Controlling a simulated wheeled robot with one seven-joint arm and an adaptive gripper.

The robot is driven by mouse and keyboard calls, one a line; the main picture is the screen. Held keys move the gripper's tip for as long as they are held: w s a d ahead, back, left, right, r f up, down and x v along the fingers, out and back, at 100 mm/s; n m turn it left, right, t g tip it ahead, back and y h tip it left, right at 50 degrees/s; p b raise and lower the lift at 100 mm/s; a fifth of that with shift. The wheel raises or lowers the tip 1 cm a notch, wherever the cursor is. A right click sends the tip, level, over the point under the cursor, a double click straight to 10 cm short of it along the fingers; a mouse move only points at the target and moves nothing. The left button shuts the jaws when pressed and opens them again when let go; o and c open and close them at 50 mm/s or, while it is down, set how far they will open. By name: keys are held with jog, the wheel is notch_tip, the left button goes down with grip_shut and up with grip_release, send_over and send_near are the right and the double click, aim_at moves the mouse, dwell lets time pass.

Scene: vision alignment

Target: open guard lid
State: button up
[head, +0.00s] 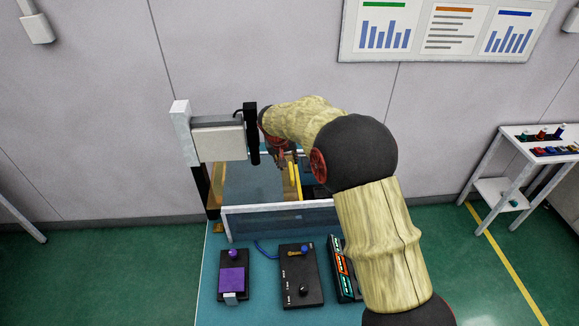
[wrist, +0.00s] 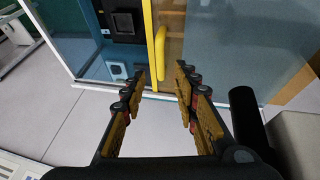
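The guard lid is a clear panel with a yellow edge bar (head: 294,181) on a see-through enclosure in the head view. In the wrist view the lid's tinted panel (wrist: 225,45) fills the upper right, and its yellow bar (wrist: 149,35) runs down beside a yellow handle (wrist: 160,46). My gripper (wrist: 161,75) is open and empty, its fingertips on either side of the line of the handle. The handle's lower end lies just ahead of the gap; I cannot tell whether anything touches. In the head view my arm partly hides the gripper (head: 282,160).
A grey box on a post (head: 219,140) stands left of my gripper. A white side table (head: 498,188) is at right.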

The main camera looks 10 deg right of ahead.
jog(key=v, duration=0.5)
dwell(0.4)
jog(key=s+d+f+n+g, duration=0.15)
jog(key=s+f, duration=0.25)
jog(key=s, duration=0.6)
jog(key=s+d+r+b, duration=0.2)
jog(key=s+d+b, duration=0.1)
jog(key=s, duration=0.9)
jog(key=s+d+r+m+t+y+b, duration=0.1)
jog(key=s+d+b, duration=0.3)
jog(key=s, duration=0.8)
jog(key=s+d+r+m+t+y+b, duration=0.1)
jog(key=s+d+r+b, duration=0.2)
jog(key=s, duration=0.9)
jog(key=shift+d+r, duration=0.55)
jog(key=shift+d, duration=0.15)
